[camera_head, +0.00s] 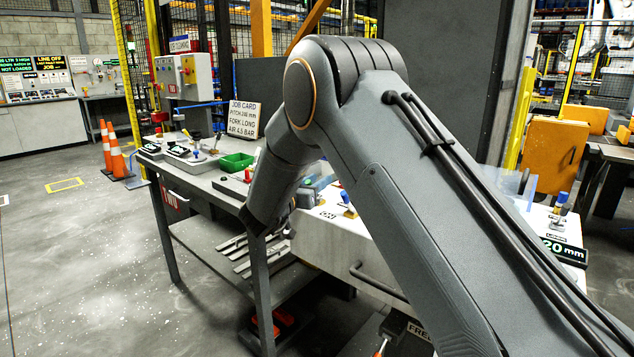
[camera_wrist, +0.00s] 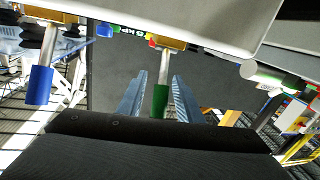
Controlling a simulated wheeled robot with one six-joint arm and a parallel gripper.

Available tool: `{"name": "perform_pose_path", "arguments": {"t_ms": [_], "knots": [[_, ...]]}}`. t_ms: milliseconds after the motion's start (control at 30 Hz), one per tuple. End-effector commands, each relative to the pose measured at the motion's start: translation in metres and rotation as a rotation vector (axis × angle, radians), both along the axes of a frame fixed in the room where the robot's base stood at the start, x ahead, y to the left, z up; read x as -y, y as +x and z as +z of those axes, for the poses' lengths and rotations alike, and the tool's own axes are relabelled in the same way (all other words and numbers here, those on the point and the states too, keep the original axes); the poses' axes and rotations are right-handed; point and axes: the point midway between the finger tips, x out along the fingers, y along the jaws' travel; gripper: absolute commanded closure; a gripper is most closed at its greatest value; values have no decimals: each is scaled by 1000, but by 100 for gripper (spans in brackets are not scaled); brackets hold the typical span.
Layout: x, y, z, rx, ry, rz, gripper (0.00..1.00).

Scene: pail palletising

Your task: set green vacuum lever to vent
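In the wrist view the green lever (camera_wrist: 160,101) hangs into the picture on a pale metal shaft from a brass-coloured mount. My gripper (camera_wrist: 159,80) is open, with one finger on each side of the green handle. A gap shows between the handle and each finger. The handle's near end lies close to the dark gripper body; I cannot tell if they touch. A blue lever (camera_wrist: 40,85) on a similar shaft is to the left, outside the fingers. In the head view my arm hides the gripper and the green lever.
A light grey panel edge (camera_wrist: 230,25) runs close above the fingers. A white cylindrical part (camera_wrist: 262,74) is to the right. Open floor (camera_head: 90,260) lies further left.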

Motion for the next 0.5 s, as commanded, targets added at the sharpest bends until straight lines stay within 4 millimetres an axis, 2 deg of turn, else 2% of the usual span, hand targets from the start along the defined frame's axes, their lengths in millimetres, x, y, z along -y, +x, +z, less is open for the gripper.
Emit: {"name": "perform_pose_path", "arguments": {"t_ms": [33, 200, 500], "knots": [[0, 0, 0, 0, 0, 0, 73], [0, 0, 0, 0, 0, 0, 100], [1, 0, 1, -4, 3, -2, 100]]}}
